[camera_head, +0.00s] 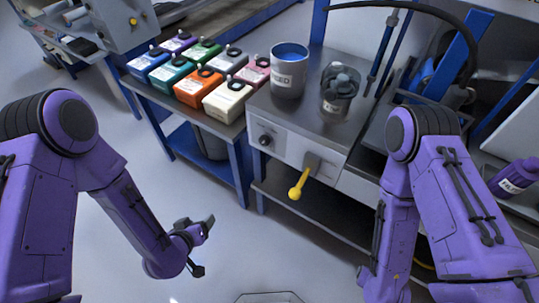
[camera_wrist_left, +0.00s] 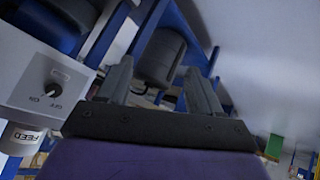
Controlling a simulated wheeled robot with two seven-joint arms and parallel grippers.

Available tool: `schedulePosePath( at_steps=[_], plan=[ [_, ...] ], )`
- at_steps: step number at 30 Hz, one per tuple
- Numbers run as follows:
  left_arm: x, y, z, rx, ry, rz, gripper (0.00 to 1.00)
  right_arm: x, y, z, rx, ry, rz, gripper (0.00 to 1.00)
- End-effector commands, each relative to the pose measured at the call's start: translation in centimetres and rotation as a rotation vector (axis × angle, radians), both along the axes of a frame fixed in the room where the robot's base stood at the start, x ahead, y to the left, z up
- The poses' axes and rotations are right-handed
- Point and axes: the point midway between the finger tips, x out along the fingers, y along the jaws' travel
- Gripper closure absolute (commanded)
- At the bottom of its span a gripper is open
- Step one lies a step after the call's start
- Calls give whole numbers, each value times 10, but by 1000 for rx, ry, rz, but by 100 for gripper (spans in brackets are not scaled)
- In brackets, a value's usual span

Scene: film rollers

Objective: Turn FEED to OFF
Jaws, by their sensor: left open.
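A small dark rotary knob (camera_head: 265,141) sits on the light front panel of the bench unit (camera_head: 285,145) in the head view. The left wrist view shows the knob (camera_wrist_left: 60,75) large at the left, with ON and OFF marks beside it; I cannot tell surely which mark it points to. A grey can labelled FEED (camera_head: 288,80) with blue contents stands on the unit above the knob. My left gripper (camera_head: 204,246) is open and empty, below and left of the panel, apart from the knob. My right gripper is outside the head view.
A yellow-handled lever (camera_head: 299,185) sticks out right of the knob. Several coloured ink containers (camera_head: 198,88) stand on the side table (camera_head: 150,95) to the left. A clear jar (camera_head: 339,95) stands right of the FEED can. The floor around my left gripper is free.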

Motion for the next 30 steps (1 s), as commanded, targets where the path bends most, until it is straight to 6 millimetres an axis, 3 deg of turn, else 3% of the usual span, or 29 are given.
schedulePosePath(
  at_steps=[1,4,8,12,14,24,30],
  plan=[
    [41,-27,-25,-36,-147,-98,35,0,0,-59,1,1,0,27],
    [96,-75,6,-76,-426,-285,35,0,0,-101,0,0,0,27],
    [129,-113,52,-86,-700,-442,35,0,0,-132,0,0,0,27],
    [139,-129,81,-82,-827,-510,35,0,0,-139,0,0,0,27],
    [143,-133,86,-81,-839,-518,35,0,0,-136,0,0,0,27],
    [201,-174,87,-80,-833,-513,35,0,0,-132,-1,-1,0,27],
    [220,-188,86,-81,-832,-511,35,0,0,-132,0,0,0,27]
  ],
)
